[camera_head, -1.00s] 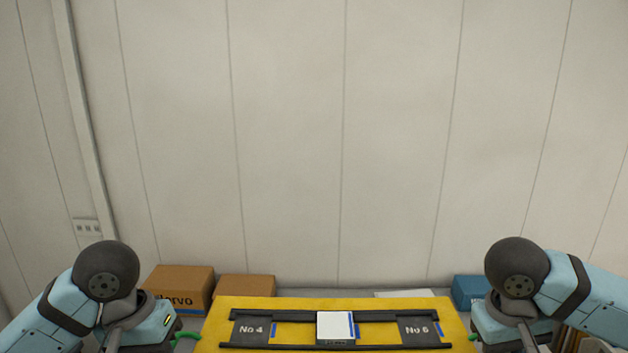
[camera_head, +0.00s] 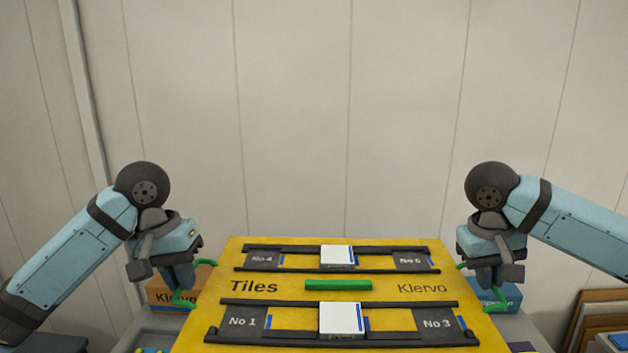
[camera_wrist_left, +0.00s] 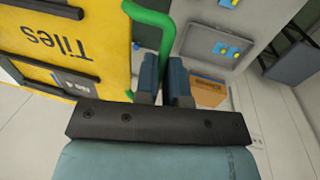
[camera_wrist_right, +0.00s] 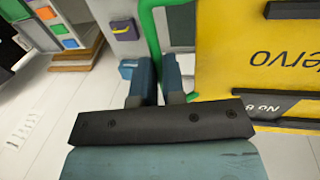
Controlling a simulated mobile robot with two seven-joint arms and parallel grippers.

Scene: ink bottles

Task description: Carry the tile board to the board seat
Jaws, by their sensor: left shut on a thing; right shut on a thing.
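The yellow tile board (camera_head: 412,309) is marked "Tiles" and "Klervo". It has dark rails, numbered dark slots and a green bar (camera_head: 338,285) in its middle. One white tile (camera_head: 338,256) sits in the far row and another (camera_head: 341,318) in the near row. My left gripper (camera_head: 184,284) is shut on the green handle (camera_wrist_left: 150,18) at the board's left side. My right gripper (camera_head: 484,276) is shut on the green handle (camera_wrist_right: 148,28) at its right side. The board's near edge is out of the head view. I cannot make out the board seat.
Brown panels (camera_head: 600,312) lean at the far right. A pale wall (camera_head: 345,120) closes off the back.

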